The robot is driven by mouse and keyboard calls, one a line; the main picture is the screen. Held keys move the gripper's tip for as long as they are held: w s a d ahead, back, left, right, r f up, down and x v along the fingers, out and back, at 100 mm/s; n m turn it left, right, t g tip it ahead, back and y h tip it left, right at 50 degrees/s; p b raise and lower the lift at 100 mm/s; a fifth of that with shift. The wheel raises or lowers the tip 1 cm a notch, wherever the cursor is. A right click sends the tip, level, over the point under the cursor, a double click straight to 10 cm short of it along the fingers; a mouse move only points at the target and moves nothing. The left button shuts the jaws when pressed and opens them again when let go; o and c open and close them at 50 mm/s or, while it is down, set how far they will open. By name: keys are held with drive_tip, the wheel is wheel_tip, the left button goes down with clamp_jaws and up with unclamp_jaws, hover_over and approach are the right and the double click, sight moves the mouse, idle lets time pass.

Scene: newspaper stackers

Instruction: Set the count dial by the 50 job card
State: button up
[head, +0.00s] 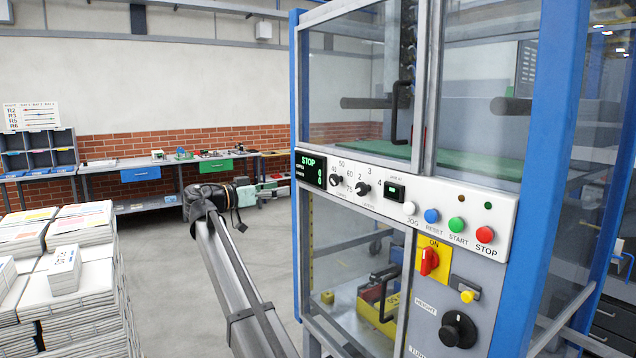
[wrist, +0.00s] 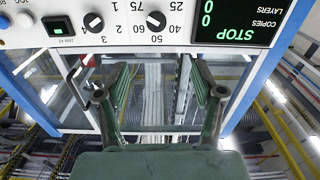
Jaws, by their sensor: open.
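The count dial (head: 336,181) is a black knob with a white pointer on the white panel, with numbers around it. In the wrist view, where the panel appears upside down, the count dial (wrist: 154,20) has 25, 40, 50, 60 and 75 around it. I cannot tell surely which number its pointer meets. A white card-like piece with dark print (head: 64,268) is on the paper stacks at left; its print is too small to read. My gripper (head: 278,189) is open and empty, left of the panel. Its green-padded fingers (wrist: 160,82) are apart, below the dial in the wrist view.
A second dial (head: 362,188), marked 1 to 4, is beside the count dial. The display (head: 311,169) reads STOP with zeros. Coloured buttons, a red switch (head: 429,261) and a black height knob (head: 457,329) are lower right. Blue frame posts (head: 540,180) flank the panel.

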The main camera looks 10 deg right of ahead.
sight(332, 181)
drive_tip(key=p+x, duration=0.2)
drive_tip(key=x, duration=0.3)
drive_tip(key=p+x, duration=0.1)
drive_tip(key=x, duration=0.5)
drive_tip(key=p+x, duration=0.2)
drive_tip(key=x, duration=0.4)
drive_tip(key=shift+s+d+p, duration=0.2)
drive_tip(key=shift+d+p, duration=0.1)
drive_tip(key=shift+d, duration=0.1)
drive_tip(key=c, duration=1.2)
